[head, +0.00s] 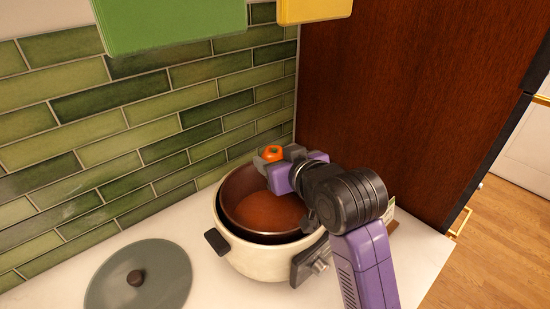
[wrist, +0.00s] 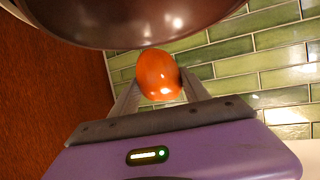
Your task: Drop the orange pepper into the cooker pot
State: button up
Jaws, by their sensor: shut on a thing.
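The orange pepper (head: 272,153) is held in my gripper (head: 271,160), above the back part of the cooker pot's opening. In the wrist view the pepper (wrist: 159,74) sits between the two fingers of my gripper (wrist: 160,88), which are shut on it. The cooker pot (head: 255,256) is cream outside with a dark brown inner bowl (head: 262,211) and stands on the white counter. Its inside looks empty where it shows. In the wrist view the dark bowl (wrist: 130,22) fills the top edge.
A round grey-green lid (head: 112,285) with a brown knob lies on the counter left of the pot. A green tiled wall (head: 100,130) stands close behind, and a tall brown wood panel (head: 390,90) stands to the right. Green (head: 170,22) and yellow (head: 312,9) cabinet parts hang above.

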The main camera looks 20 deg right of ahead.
jog(key=shift+f, duration=0.1)
jog(key=o, duration=1.5)
jog(key=shift+o, duration=0.2)
jog(key=v, duration=0.7)
jog(key=shift+s+b, duration=0.35)
jog(key=shift+b, duration=0.1)
notch_tip(320, 180, up, 6)
jog(key=w+t, duration=0.1)
jog(key=t, duration=0.2)
jog(key=s+f, duration=0.8)
jog(key=s, duration=0.4)
jog(key=s+f+g, duration=0.1)
jog(key=s+f, duration=0.7)
jog(key=s, duration=0.4)
jog(key=s+f+b, duration=0.1)
jog(key=s+f, duration=0.7)
jog(key=s, duration=0.5)
jog(key=shift+f+g, duration=0.35)
jog(key=shift+g, duration=0.05)
